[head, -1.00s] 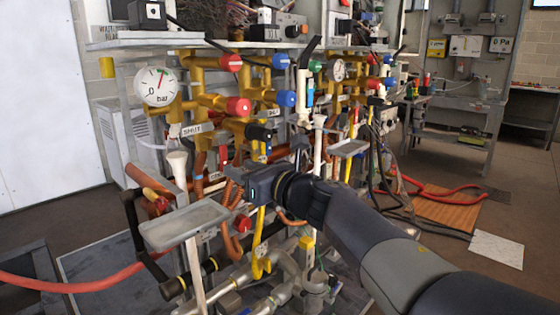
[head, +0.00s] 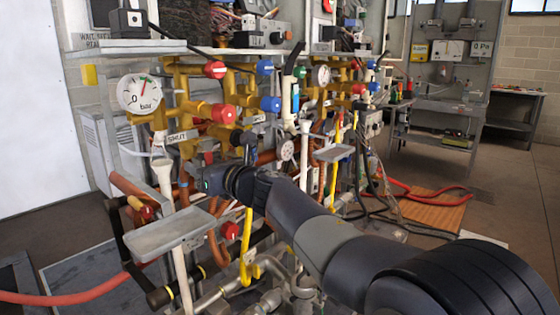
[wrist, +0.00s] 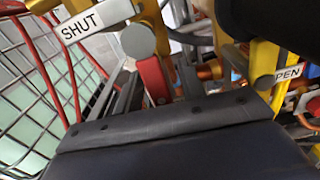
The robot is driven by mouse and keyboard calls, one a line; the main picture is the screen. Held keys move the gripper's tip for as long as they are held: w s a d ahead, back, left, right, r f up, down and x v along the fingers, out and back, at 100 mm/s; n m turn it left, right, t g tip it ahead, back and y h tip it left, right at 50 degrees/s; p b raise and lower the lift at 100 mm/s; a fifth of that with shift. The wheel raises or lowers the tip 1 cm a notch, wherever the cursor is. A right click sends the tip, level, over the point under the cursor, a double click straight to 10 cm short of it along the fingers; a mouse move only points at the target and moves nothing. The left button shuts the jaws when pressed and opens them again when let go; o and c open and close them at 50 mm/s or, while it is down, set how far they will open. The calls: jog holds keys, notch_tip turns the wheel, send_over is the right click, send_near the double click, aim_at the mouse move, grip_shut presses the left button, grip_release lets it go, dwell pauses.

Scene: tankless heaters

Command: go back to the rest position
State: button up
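My gripper (head: 208,180) is at the end of my dark grey arm, in front of the heater pipework, below the SHUT label (head: 177,138). It is small and dark in the head view, and its fingers cannot be made out. In the wrist view a dark body with a grey front edge (wrist: 180,120) fills the bottom. No fingertips or held object can be made out there. The wrist view also shows the SHUT label (wrist: 88,20), a red lever (wrist: 153,80) and a partly cut-off OPEN label (wrist: 288,73) beyond that edge.
Yellow and copper pipes with red valve knobs (head: 224,113) and blue valve knobs (head: 270,103) crowd around my gripper. A pressure gauge (head: 140,93) is at left. A grey tray (head: 170,232) stands below my gripper. A red hose (head: 70,297) crosses lower left. Open floor lies at right.

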jog(key=v, duration=1.1)
jog(key=w+a+m+p, duration=0.2)
jog(key=w+a, duration=0.4)
jog(key=a, duration=0.3)
jog(key=shift+w, duration=0.15)
